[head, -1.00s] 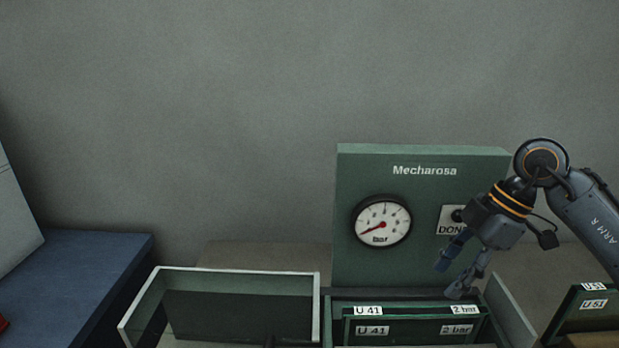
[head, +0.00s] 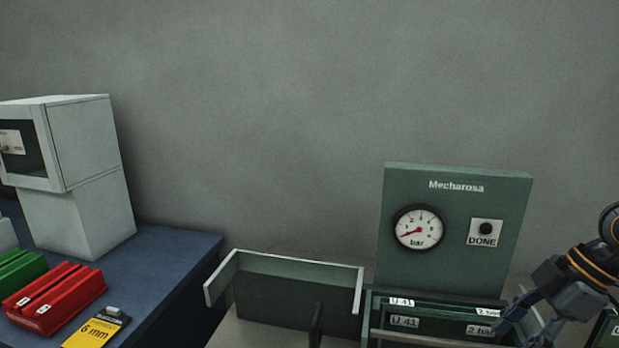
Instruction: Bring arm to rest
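My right gripper (head: 522,334) is at the lower right, pointing down and left, with its fingers apart and nothing visible between them. It is in front of the right end of the frame labelled U 41 and 2 bar (head: 435,322) and covers part of it. I cannot tell whether it touches the frame. My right arm runs off the right edge. My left gripper is not in view.
The green Mecharosa panel (head: 455,268) has a bar gauge (head: 418,228) and a DONE button (head: 486,230). Left of it is an open tray (head: 305,266). A blue table (head: 165,262) bears a white cabinet (head: 85,180), a red holder (head: 60,298), a green holder (head: 18,270) and a yellow 6 mm card (head: 92,332).

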